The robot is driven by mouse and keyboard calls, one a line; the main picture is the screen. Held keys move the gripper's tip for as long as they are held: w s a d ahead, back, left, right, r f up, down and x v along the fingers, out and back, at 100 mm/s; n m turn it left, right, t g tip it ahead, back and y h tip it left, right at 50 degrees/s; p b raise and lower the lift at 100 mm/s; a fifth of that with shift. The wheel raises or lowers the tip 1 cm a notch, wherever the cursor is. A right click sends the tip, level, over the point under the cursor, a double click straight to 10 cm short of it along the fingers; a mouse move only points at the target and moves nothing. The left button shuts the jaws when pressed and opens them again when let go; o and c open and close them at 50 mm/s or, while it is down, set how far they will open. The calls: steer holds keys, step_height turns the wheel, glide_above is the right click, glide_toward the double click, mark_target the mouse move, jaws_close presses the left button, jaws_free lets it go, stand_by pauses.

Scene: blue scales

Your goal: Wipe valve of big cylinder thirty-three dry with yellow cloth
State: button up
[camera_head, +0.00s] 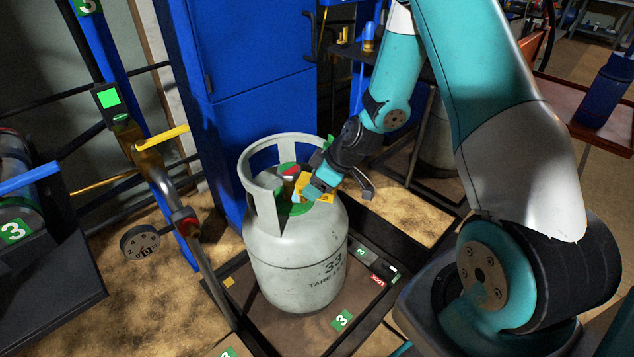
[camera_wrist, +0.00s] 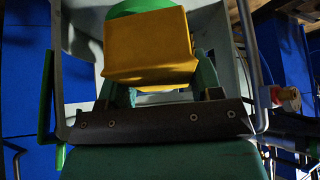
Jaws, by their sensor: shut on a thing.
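The big grey cylinder marked 33 (camera_head: 296,262) stands upright on a dark platform (camera_head: 262,321). Its valve (camera_head: 289,171), with a red part on top, sits inside the collar above a green patch. My gripper (camera_head: 315,187) reaches into the collar from the right and is shut on the yellow cloth (camera_head: 301,188). The cloth is right beside the valve; I cannot tell whether they touch. In the wrist view the folded yellow cloth (camera_wrist: 150,48) spans the front of my gripper (camera_wrist: 160,88) and hides the valve behind it.
The cylinder's collar (camera_head: 250,200) rings the valve closely. A blue cabinet (camera_head: 255,60) stands behind. A metal post with a yellow handle (camera_head: 165,135) and a round dial (camera_head: 140,243) stand at left. A blue container (camera_head: 607,92) is on a table at right.

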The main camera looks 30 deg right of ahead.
steer(key=shift+s+d+r, duration=0.3)
steer(key=shift+s+d, duration=0.05)
steer(key=shift+d, duration=0.05)
steer(key=shift+w+a, duration=0.6)
steer(key=shift+w, duration=0.05)
steer(key=shift+d, duration=0.1)
steer(key=shift+s+d+r, duration=0.15)
steer(key=shift+s+d, duration=0.35)
steer(key=shift+s, duration=0.15)
steer(key=shift+w+a+r+p, duration=0.15)
steer(key=shift+w+a+p, duration=0.15)
steer(key=shift+w+a, duration=0.35)
steer(key=shift+d, duration=0.1)
steer(key=shift+s, duration=0.1)
steer(key=shift+s+d, duration=0.55)
steer(key=shift+r, duration=0.1)
